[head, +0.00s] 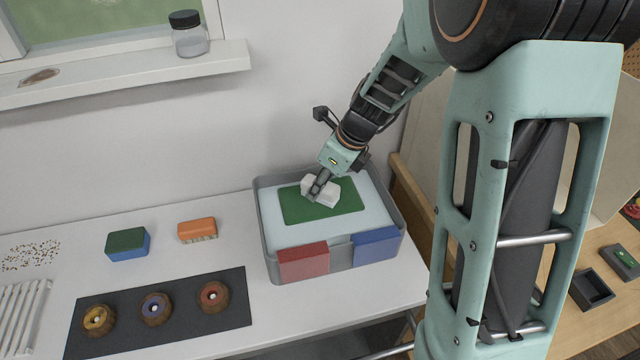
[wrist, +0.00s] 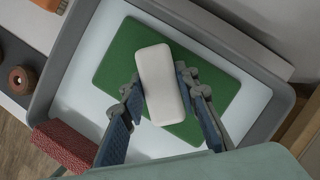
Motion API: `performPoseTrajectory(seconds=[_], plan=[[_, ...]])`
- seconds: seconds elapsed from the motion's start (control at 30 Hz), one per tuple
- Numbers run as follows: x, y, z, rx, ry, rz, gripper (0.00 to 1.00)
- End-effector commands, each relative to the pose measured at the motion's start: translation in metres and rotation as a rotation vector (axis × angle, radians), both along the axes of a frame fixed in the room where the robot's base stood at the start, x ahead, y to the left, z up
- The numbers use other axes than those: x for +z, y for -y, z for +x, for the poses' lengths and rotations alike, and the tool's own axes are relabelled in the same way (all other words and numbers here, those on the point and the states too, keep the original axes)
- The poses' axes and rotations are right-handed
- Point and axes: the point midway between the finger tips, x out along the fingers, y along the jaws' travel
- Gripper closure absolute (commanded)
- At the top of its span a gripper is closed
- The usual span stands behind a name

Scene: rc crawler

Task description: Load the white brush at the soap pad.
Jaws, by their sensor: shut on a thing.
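The white brush (head: 327,194) is held in my gripper (head: 318,188), over the green soap pad (head: 295,208). In the wrist view the white brush (wrist: 160,84) lies between the two fingers of my gripper (wrist: 160,95), which are shut on its sides. The pad lies on the pale floor of a grey tray (head: 262,232). The brush's underside is hidden, so I cannot tell whether it touches the pad.
A red block (head: 303,261) and a blue block (head: 377,245) are at the tray's front. To the left are a green-and-blue sponge (head: 127,244), an orange brush (head: 197,229) and a dark mat (head: 240,307) with three ring-shaped pieces. A wall stands close behind the tray.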

Motion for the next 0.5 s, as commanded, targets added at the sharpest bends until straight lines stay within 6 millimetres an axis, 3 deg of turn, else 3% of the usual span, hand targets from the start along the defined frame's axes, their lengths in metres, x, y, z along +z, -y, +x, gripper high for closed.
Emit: performPoseTrajectory(seconds=[0.5], plan=[[0.038, 0.0, 0.0, 0.0, -0.001, 0.0, 0.91]])
